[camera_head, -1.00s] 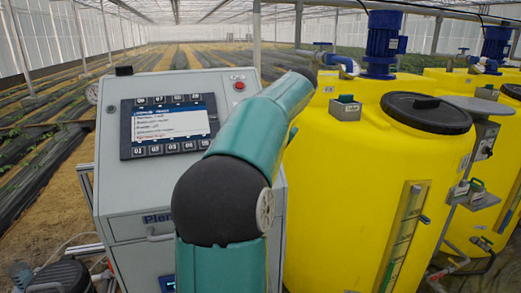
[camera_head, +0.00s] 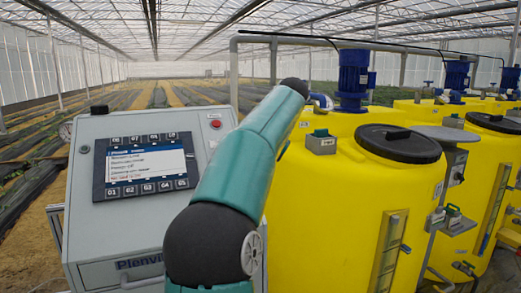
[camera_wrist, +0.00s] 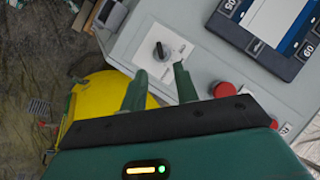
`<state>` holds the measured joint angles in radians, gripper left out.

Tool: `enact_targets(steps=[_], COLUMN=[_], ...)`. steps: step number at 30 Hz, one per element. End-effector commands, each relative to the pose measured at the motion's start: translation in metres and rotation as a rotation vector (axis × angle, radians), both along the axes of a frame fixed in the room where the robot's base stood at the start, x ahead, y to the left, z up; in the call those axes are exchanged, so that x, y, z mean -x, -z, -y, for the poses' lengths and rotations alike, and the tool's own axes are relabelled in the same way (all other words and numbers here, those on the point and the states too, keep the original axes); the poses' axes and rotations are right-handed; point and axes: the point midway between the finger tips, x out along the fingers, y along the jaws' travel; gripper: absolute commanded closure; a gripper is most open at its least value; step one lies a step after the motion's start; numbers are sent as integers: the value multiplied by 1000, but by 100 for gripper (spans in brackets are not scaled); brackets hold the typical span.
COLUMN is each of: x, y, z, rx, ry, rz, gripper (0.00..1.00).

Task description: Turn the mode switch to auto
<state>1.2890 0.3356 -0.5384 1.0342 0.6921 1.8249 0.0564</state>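The mode switch (camera_wrist: 160,50) is a small black rotary knob with a light pointer mark, on a white label plate (camera_wrist: 165,57) on the grey control panel. It shows in the wrist view, upper middle. Its lettering is too small to read. My gripper (camera_wrist: 160,81) is open and empty, its two green fingers apart. The fingertips lie just below the knob in the picture and do not appear to touch it. In the head view my arm crosses the cabinet's right side, and I cannot make out the switch or gripper there.
The grey control cabinet (camera_head: 95,235) carries a screen with numbered buttons (camera_head: 145,165) and a red button (camera_head: 215,124). The red button (camera_wrist: 222,89) sits right of my fingers in the wrist view. A yellow tank (camera_head: 325,215) with a black lid stands close right.

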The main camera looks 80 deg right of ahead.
Motion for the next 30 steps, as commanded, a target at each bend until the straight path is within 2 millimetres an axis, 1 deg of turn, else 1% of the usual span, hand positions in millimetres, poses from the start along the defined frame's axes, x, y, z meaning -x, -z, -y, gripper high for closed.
enact_targets(steps=[1, 6, 12, 17, 30], x=[6, 20, 27, 29, 28], y=[-9, -33, -49, -52, -52], z=[1, -1, -2, -3, -3], rx=[1, 0, -2, -2, -2], ry=[3, 2, 1, 0, 0], rz=[-2, -1, 0, 0, 0], gripper=[70, 70, 70, 70, 70])
